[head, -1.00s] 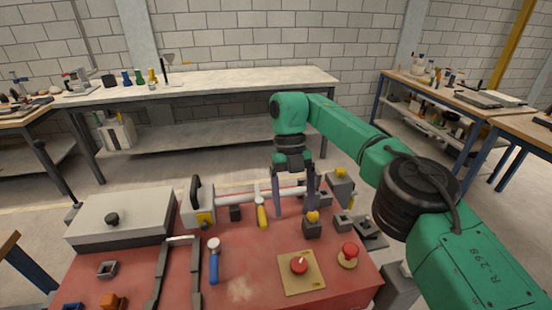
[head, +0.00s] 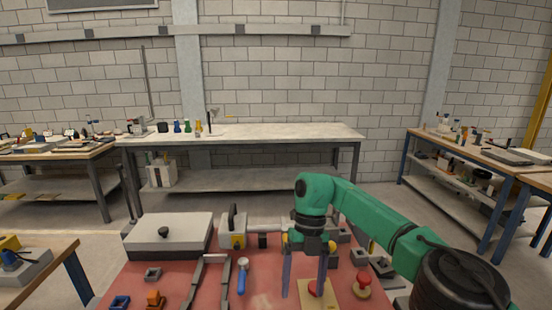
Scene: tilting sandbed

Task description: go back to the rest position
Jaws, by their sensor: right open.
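My right gripper (head: 304,279) hangs fingers-down over the red table (head: 195,290), its arm coming in from the right. Its two fingers are apart with nothing between them that I can make out. My left gripper is not in view.
A grey lidded box (head: 168,236) sits at the table's back left. A blue-handled tool (head: 241,278) lies near the middle, and a red button (head: 363,283) is at the right. A long workbench (head: 260,133) stands behind, with open floor between.

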